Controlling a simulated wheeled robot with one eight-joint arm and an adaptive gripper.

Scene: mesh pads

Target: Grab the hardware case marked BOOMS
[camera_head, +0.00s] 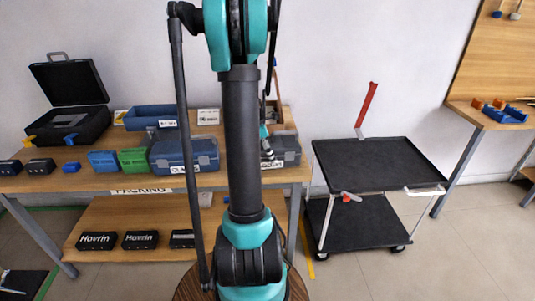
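A blue-grey hardware case (184,154) stands on the wooden table left of my arm; its white label seems to begin "CLA", the rest hard to read. A dark grey case (286,147) stands right of my arm, partly hidden by it. It has a white label too small and covered to read. I cannot make out the word BOOMS on either case. The end of my arm with my gripper (267,154) shows only partly behind my arm column, in front of the grey case. Its fingers are too small and hidden to tell their state or any contact.
The wooden table (75,184) also holds an open black toolbox (70,120), a blue bin (150,118), a green bin (132,160) and small boxes. Hovrin boxes (96,241) lie on the lower shelf. A black cart (380,158) stands right, with open floor in front.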

